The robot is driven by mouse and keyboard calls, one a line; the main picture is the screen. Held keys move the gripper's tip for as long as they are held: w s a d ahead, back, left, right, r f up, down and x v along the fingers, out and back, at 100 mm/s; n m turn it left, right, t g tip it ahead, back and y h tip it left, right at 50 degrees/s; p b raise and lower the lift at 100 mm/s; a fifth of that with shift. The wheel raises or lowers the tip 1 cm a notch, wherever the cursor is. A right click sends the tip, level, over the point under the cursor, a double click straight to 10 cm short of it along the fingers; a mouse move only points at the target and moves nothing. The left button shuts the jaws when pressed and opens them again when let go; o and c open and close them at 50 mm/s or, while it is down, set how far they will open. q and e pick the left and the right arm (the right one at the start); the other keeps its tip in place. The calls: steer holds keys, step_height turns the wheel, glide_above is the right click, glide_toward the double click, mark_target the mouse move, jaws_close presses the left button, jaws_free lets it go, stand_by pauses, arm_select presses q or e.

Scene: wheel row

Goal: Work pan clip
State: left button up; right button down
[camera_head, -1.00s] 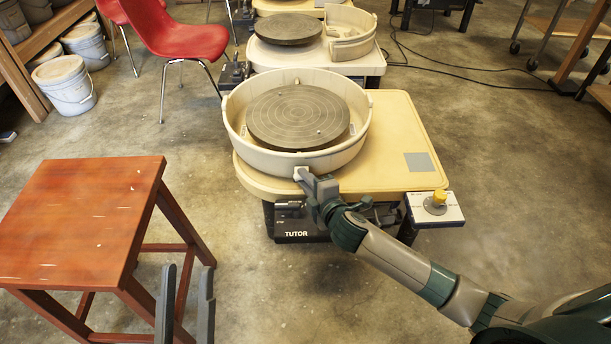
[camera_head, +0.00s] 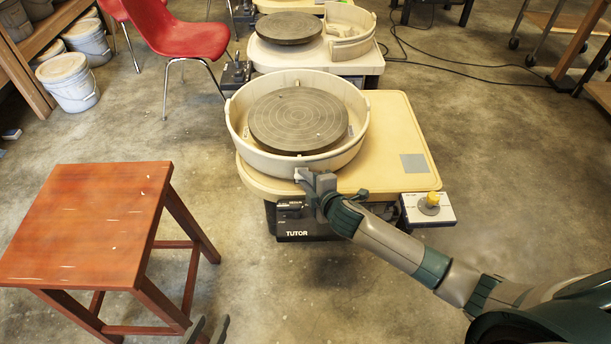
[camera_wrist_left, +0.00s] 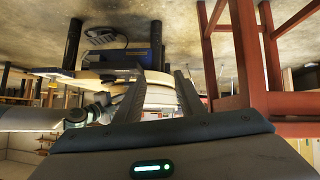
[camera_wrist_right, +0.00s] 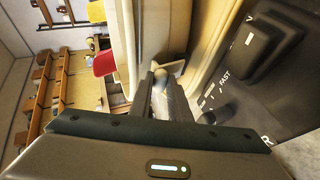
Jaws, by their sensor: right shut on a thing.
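The cream splash pan (camera_head: 240,133) sits around the round grey wheel head (camera_head: 298,120) on the pottery wheel's yellow table (camera_head: 390,130). A small pale clip (camera_head: 301,174) is on the front outside of the pan wall; it also shows in the right wrist view (camera_wrist_right: 174,67). My right gripper (camera_head: 308,183) is shut on the clip at the pan's front, and its fingers hide part of it. In the right wrist view its fingers (camera_wrist_right: 163,90) are close together against the clip. My left gripper (camera_head: 207,330) is low beside the stool, open and empty, with its fingers apart in the left wrist view (camera_wrist_left: 158,95).
A red wooden stool (camera_head: 85,225) stands at the left, close to my left gripper. A second wheel (camera_head: 290,28) and a red chair (camera_head: 175,35) stand behind. The floor in front is clear.

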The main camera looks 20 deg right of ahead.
arm_select(q)
steer(key=s+a+f+g+y+p, duration=0.3)
steer(key=s+a+g+p, duration=0.3)
steer(key=a, duration=0.2)
steer(key=shift+s+a+f, duration=0.15)
steer(key=shift+s, duration=0.2)
arm_select(e)
steer(key=shift+w+d+r+g, duration=0.15)
steer(key=shift+w+r+g, duration=0.25)
steer(key=shift+g, duration=0.5)
steer(key=shift+w+f, duration=0.1)
steer(key=c, duration=1.6)
jaws_free()
steer(key=shift+c, duration=0.2)
arm_select(q)
steer(key=shift+s, duration=0.1)
